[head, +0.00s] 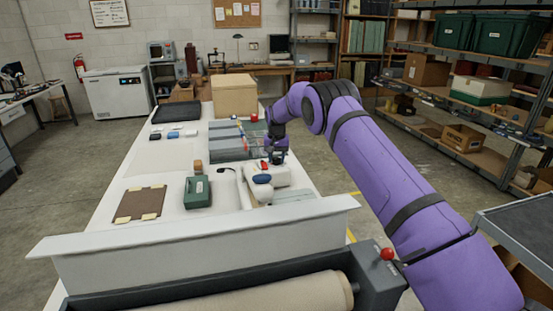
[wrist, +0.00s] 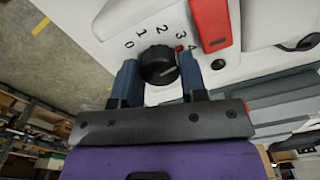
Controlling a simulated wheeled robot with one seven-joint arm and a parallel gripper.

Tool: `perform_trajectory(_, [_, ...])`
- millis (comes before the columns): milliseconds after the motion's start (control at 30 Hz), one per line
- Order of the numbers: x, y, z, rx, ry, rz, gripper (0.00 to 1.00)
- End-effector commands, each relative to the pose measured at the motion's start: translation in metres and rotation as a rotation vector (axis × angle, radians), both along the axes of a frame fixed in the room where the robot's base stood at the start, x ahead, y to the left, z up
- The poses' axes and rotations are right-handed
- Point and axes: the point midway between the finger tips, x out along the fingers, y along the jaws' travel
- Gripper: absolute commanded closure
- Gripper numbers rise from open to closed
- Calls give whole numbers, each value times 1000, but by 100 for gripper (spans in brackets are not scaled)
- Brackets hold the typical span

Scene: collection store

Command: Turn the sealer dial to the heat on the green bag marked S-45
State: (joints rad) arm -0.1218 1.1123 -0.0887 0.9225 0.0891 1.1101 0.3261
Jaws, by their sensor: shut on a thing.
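The sealer (head: 292,176) is a white machine on the long white table, partly hidden by my arm. In the wrist view its black round dial (wrist: 158,66) sits on a white face marked 0 to 4, beside a red part (wrist: 211,22). My gripper (wrist: 158,72) has its two blue fingers on either side of the dial, shut on it.
A brown board (head: 141,203) with pale corners lies at left on the table. Grey trays (head: 232,150) and a cardboard box (head: 235,94) stand farther back. A paper roll (head: 270,294) is at the near end. Shelving (head: 480,60) lines the right side.

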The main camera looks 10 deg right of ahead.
Motion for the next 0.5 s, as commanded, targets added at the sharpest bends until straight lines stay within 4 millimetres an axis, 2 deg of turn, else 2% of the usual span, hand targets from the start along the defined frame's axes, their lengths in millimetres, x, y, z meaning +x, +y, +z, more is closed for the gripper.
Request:
perform_trajectory(200, [0,0,1,-1,-2,-132,84])
perform_trajectory(500, [0,0,1,-1,-2,-225,84])
